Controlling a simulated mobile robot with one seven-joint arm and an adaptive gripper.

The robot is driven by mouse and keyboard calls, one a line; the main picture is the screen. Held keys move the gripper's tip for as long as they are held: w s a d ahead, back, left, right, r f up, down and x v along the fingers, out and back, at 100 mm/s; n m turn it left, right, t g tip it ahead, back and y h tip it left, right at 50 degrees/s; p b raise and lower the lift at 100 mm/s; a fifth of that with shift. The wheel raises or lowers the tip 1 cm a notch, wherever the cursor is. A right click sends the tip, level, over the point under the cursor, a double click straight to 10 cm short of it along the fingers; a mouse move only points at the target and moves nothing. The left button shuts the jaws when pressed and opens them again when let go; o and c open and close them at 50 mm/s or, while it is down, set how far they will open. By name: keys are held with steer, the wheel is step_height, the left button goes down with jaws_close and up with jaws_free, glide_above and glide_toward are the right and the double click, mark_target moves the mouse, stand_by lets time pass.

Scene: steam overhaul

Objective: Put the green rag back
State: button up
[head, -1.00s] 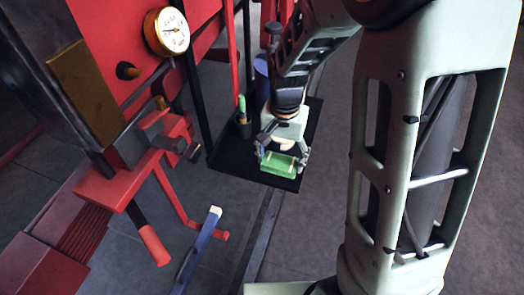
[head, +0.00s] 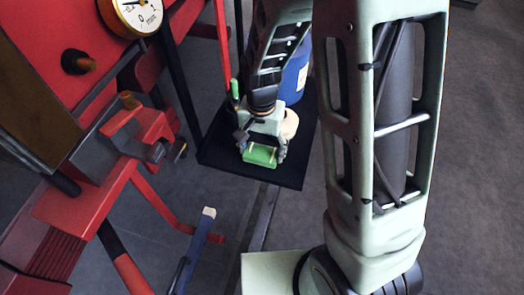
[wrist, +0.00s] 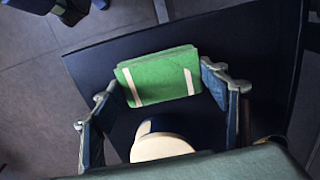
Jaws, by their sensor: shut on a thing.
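The green rag (head: 260,156) is a folded green block with two pale stripes. It shows in the wrist view (wrist: 160,76) between the two fingers. My gripper (head: 262,150) is shut on it from both ends, and in the wrist view the fingers (wrist: 163,88) stand at its left and right sides. The rag is over the front part of a black tray (head: 285,178), whose dark surface also shows in the wrist view (wrist: 255,45). I cannot tell whether the rag touches the tray.
A pale round-topped thing (head: 290,123) stands on the tray close to my gripper. A blue container (head: 296,72) and a green-handled tool (head: 235,90) are at the back. A red frame with a vise (head: 145,140) is at the left. Floor at the right is clear.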

mark_target(262, 152)
steer(key=shift+f, duration=0.65)
steer(key=shift+d+r, duration=0.1)
steer(key=shift+s, duration=0.1)
steer(key=o, duration=1)
step_height(262, 152, up, 12)
